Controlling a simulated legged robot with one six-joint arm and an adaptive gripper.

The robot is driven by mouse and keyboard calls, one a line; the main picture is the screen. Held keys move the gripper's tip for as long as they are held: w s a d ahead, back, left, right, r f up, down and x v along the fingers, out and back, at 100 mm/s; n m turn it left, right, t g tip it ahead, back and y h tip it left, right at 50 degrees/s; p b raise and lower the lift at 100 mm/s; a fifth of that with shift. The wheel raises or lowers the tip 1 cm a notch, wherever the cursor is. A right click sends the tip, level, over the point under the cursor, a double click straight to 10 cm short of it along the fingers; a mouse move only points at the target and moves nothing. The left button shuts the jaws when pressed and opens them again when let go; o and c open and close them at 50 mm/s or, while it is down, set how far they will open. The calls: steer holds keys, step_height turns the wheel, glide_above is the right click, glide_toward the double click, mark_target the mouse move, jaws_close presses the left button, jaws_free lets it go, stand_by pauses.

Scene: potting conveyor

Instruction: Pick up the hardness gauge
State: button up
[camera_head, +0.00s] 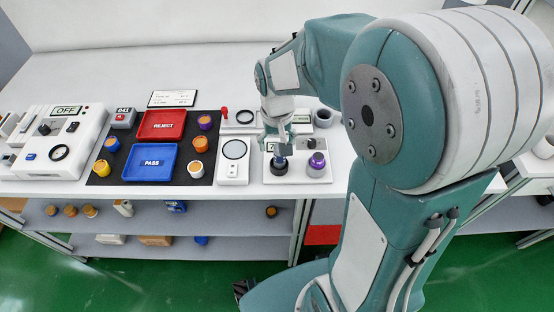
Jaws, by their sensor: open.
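My arm reaches down over a white tray (293,189) at the right part of the white table. My gripper (279,155) points down and is open, though its fingers are small in this view. Directly below it is a small upright thing with a dark round base (279,167), likely the hardness gauge; its top is hidden by or merges with the fingers. I cannot tell whether the fingers touch it. A purple-and-silver cylinder (317,165) stands on the same tray just to the right.
Left of the tray are a white device with a round glass (234,151), a black mat (208,178), a red REJECT tray (141,125), a blue PASS tray (129,174) and several coloured cylinders. My arm covers the right side.

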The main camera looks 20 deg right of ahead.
steer(key=f, duration=0.3)
steer(key=shift+d+f, duration=0.3)
steer(key=shift+f, duration=0.05)
steer(key=shift+d+f, duration=0.1)
steer(key=shift+d, duration=0.2)
steer(key=shift+a, duration=0.45)
jaws_close()
steer(key=shift+d, duration=0.15)
